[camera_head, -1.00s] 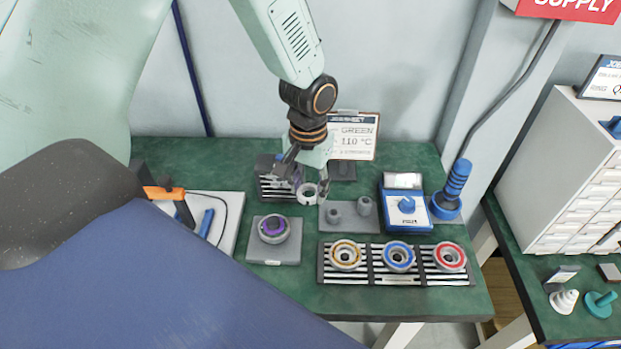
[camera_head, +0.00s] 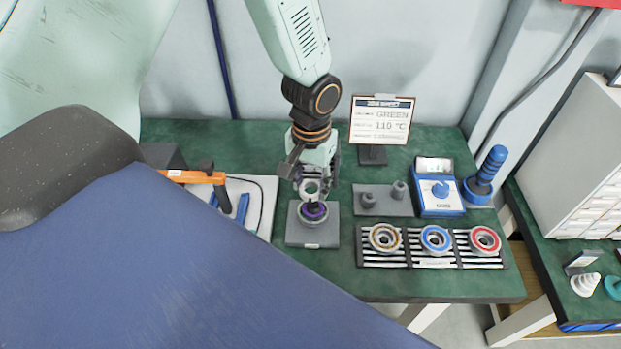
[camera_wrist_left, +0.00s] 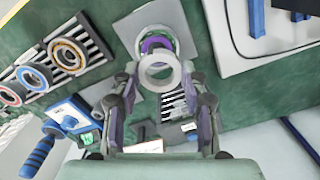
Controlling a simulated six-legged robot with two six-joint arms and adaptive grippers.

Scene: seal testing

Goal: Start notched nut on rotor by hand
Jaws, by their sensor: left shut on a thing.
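My left gripper (camera_head: 312,187) is shut on a pale ring-shaped nut (camera_wrist_left: 160,72), held between its fingertips in the left wrist view. In the head view the nut is just above the rotor (camera_head: 313,212), a grey round part with a purple centre on a square grey base plate (camera_head: 302,239). In the left wrist view the rotor's purple part shows just beyond the nut, partly covered by it. I cannot tell whether nut and rotor touch. My right gripper is not in view.
A striped rack with orange, blue and red rings (camera_head: 436,239) lies to the right. Behind it are a grey block with two pegs (camera_head: 383,199), a blue device (camera_head: 440,192) and a blue-handled tool (camera_head: 487,172). An orange-handled tool (camera_head: 197,177) is at left. A job sheet (camera_head: 381,120) stands behind.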

